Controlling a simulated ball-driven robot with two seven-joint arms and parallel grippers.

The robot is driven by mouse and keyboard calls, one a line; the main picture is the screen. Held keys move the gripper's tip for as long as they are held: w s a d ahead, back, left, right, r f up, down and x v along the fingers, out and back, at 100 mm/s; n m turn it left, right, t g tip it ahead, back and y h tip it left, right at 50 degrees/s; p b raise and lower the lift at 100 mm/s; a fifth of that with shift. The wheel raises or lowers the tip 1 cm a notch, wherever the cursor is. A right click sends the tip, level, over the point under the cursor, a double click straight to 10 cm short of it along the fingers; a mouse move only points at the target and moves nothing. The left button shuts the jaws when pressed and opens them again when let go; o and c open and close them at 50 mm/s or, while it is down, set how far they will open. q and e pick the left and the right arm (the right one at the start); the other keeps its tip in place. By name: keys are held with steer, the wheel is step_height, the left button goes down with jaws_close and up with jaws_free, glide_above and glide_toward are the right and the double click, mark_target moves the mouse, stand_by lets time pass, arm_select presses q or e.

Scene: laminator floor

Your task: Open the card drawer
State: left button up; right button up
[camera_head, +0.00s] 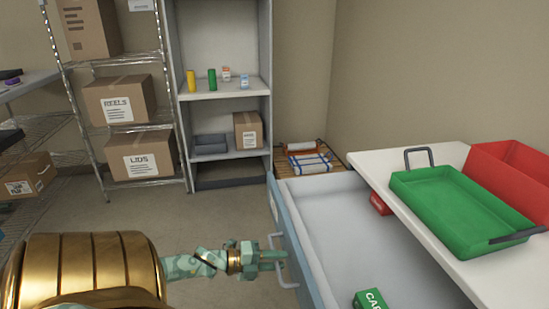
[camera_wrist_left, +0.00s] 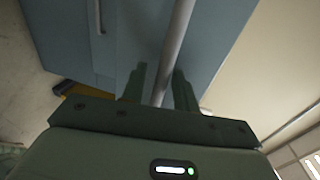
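The card drawer (camera_head: 330,202), with a blue-grey front and pale inside, stands pulled out from under the white counter in the head view. My left gripper (camera_head: 281,259) is at the drawer's handle (camera_head: 274,241). In the left wrist view the handle bar (camera_wrist_left: 178,32) runs between the two fingers (camera_wrist_left: 159,75), with a visible gap beside it, so the gripper looks open around the bar. My right gripper is not in view.
A green tray (camera_head: 440,205) and a red bin (camera_head: 510,178) stand on the white counter (camera_head: 372,160). A shelf unit (camera_head: 225,95) and a wire rack with cartons (camera_head: 120,100) stand at the back. The floor (camera_head: 215,215) left of the drawer is clear.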

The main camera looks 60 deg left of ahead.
arm_select(q)
steer(key=p+v, duration=0.3)
steer(key=v, duration=1.3)
steer(key=shift+s, duration=0.15)
steer(key=shift+a+f, duration=0.1)
steer(key=shift+a, duration=0.05)
